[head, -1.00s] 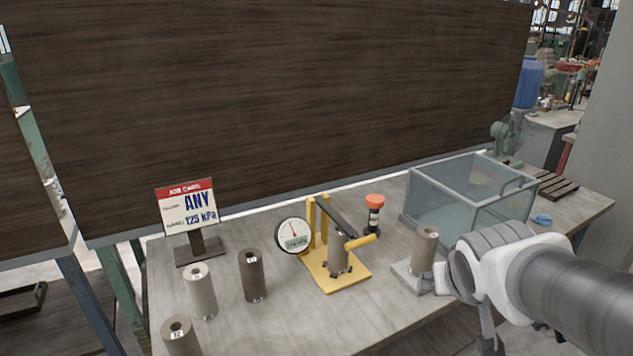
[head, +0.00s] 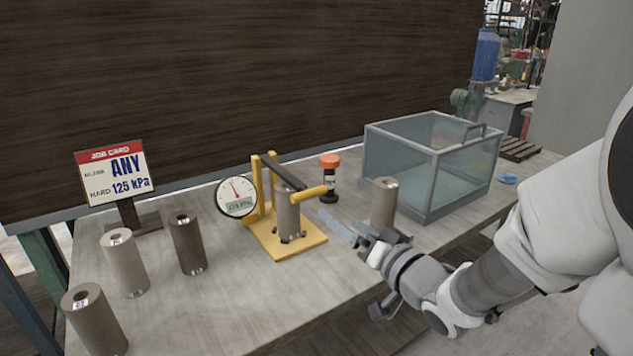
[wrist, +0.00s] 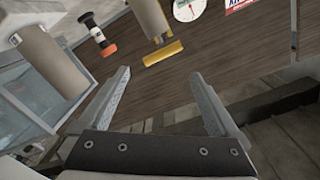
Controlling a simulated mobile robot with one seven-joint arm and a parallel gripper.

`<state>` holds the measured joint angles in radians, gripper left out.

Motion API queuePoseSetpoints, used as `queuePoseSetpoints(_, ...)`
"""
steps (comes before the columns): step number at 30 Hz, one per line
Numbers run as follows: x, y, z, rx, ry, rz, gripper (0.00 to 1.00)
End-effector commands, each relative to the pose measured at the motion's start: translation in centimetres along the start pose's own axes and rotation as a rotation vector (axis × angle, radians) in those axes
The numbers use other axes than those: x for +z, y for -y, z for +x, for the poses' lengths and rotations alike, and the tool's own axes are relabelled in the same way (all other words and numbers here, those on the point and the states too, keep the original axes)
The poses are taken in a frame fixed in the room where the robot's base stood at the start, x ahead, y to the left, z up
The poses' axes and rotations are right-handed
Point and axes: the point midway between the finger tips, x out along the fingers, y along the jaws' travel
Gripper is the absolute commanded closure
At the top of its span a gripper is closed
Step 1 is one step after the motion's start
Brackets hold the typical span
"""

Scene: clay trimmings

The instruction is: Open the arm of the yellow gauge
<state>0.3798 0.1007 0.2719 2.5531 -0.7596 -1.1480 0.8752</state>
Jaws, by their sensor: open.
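The yellow gauge (head: 262,222) stands on the bench, with a round white dial (head: 236,196) at its left. Its dark arm (head: 285,170) lies across the top of a grey-brown cylinder (head: 288,215) standing on the yellow base. The arm ends in a yellow handle (head: 309,192) that points right and toward me. The handle also shows in the wrist view (wrist: 163,53), just beyond and between the fingertips. My gripper (head: 345,232) is right of the gauge, apart from it. In the wrist view my gripper (wrist: 160,78) is open and empty.
An orange-topped device (head: 330,178) stands behind the handle. Another cylinder (head: 384,203) stands behind my gripper, near a glass box (head: 430,165). Several loose cylinders (head: 187,245) and a job card (head: 112,172) are at the left. The bench front before the gauge is clear.

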Motion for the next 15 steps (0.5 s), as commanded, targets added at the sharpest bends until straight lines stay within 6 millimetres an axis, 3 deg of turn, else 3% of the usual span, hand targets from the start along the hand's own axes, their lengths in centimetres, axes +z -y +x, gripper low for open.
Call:
queuePoseSetpoints(8,-0.1,0.7,0.7,-0.042,-0.014,0.028,0.02)
queuePoseSetpoints(15,-0.3,0.8,2.4,-0.040,-0.013,0.030,0.02)
